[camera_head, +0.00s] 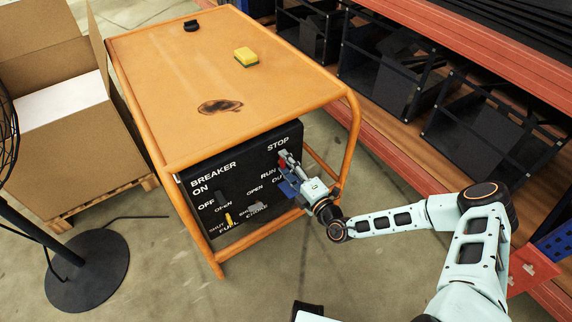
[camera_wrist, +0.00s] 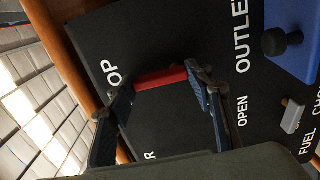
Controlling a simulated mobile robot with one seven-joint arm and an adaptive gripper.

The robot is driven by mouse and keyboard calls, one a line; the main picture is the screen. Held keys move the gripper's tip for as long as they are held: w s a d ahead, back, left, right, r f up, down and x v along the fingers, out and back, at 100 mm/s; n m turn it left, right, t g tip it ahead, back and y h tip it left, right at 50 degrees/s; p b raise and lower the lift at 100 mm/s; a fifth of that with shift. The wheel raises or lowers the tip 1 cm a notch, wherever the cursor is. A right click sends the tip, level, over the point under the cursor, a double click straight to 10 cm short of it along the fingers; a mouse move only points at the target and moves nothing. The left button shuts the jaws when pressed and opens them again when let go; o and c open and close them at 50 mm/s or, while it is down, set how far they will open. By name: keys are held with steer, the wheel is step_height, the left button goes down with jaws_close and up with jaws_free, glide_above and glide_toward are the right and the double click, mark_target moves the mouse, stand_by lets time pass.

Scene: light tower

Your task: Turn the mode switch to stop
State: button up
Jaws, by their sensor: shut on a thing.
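The black control panel (camera_head: 236,165) is on the front of the orange cart, with STOP printed at its upper right and RUN below. The mode switch is a red handle (camera_wrist: 160,77) on this panel; in the wrist view it spans between the two fingertips of my gripper (camera_wrist: 162,88). In the head view my gripper (camera_head: 286,163) is at the panel's right side, just below STOP, and largely hides the switch. The jaws are shut on the red handle. The letters "OP" and "R" show near the fingers; which label the handle points to is unclear.
A blue part with a black knob (camera_wrist: 283,41) and a grey lever (camera_wrist: 292,115) sit near the OUTLET and FUEL labels. A yellow lever (camera_head: 229,220) is at the panel's lower left. A sponge (camera_head: 246,57) lies on the cart top (camera_head: 180,90). Shelving (camera_head: 420,80) stands at right.

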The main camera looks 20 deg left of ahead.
steer(key=o, duration=1.2)
steer(key=shift+c, duration=0.2)
steer(key=shift+s, duration=0.1)
steer(key=v, duration=1.2)
